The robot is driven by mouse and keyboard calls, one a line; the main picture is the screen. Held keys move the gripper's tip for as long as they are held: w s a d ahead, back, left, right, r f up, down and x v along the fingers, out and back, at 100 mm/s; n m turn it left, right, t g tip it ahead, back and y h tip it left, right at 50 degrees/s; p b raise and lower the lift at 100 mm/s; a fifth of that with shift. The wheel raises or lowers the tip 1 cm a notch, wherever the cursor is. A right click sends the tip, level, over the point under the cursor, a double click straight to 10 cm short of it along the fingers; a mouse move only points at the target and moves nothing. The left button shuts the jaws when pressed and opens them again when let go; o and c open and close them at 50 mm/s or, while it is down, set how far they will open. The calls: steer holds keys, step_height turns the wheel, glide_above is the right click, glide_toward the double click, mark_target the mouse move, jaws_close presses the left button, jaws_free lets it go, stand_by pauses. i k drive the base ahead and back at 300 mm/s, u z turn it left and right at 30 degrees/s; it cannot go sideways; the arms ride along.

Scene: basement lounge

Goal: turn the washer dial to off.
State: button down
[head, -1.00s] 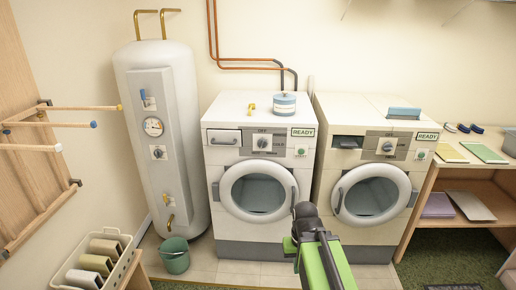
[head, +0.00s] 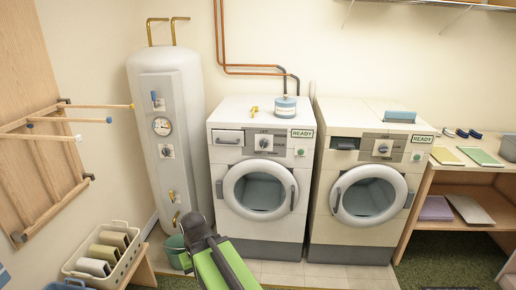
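Two white front-loading machines stand side by side against the back wall. The left machine (head: 229,172) has a dial (head: 264,143) on a grey panel. The right machine (head: 330,180) has a similar dial (head: 382,148) on its panel. Each carries a READY label and has its round door shut. I cannot tell from their looks which is the washer, and the dial markings are too small to read surely. My gripper (head: 192,222) is at the dark end of my green arm, low and left of the left machine, apart from both dials. Its fingers cannot be made out.
A white water tank (head: 146,100) stands left of the machines, with a green bucket (head: 174,250) at its foot, partly behind my arm. A crate (head: 133,268) is at lower left. A wooden shelf (head: 428,190) stands at right. Floor before the right machine is clear.

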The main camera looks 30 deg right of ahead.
mark_target(263, 144)
steer(key=z, duration=0.1)
steer(key=i, duration=0.95)
steer(key=u, duration=0.05)
